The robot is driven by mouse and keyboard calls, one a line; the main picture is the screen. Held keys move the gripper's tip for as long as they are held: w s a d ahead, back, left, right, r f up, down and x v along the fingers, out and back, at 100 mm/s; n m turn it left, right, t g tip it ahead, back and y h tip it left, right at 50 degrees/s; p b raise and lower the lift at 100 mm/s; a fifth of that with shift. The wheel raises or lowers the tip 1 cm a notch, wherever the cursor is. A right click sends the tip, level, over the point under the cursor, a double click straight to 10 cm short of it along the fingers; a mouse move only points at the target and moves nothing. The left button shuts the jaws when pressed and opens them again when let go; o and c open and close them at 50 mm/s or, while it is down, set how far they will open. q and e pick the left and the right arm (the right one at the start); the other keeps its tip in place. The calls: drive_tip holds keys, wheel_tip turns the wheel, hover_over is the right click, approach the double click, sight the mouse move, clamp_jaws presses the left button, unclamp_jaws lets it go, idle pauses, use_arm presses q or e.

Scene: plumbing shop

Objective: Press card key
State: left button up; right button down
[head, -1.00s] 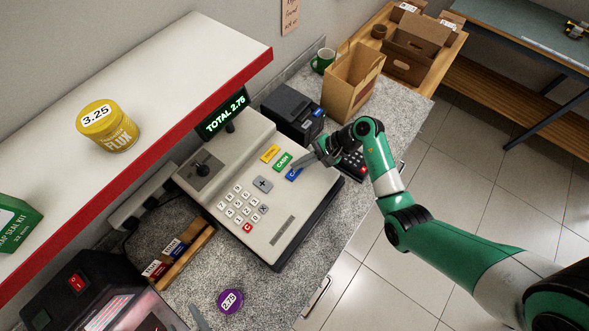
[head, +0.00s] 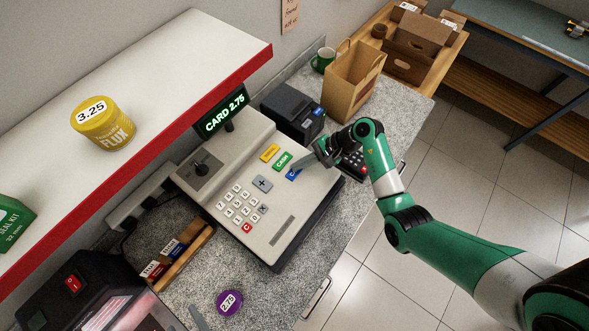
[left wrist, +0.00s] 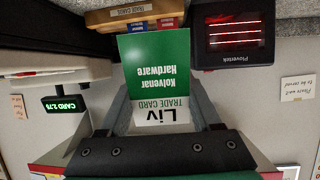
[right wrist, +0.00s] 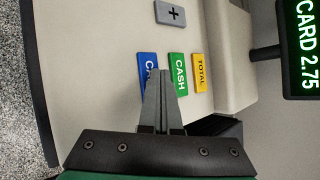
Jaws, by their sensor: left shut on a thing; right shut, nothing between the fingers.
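The blue card key (head: 293,174) is on the beige cash register (head: 225,165), below the green CASH key (head: 282,160). My right gripper (head: 302,160) is shut and empty, its fingertips over or beside the card key. In the right wrist view the closed fingers (right wrist: 163,76) partly cover the blue key (right wrist: 147,68); I cannot tell whether they touch it. The register display (head: 225,116) reads CARD 2.75. In the left wrist view my left gripper (left wrist: 160,112) is shut on a green and white trade card (left wrist: 156,62). Only a grey tip of it seems to show in the head view.
A black card terminal (head: 352,162) and a dark printer (head: 293,112) stand beyond the register, with a paper bag (head: 352,82) behind. A purple round item marked 2.75 (head: 229,303) lies on the counter. The red-edged shelf (head: 160,60) overhangs at left, bearing a flux jar (head: 103,124).

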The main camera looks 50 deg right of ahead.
drive_tip(key=shift+r+p, duration=0.45)
drive_tip(key=shift+r, duration=0.1)
wheel_tip(320, 180, up, 6)
drive_tip(key=p, duration=0.5)
idle(0.4)
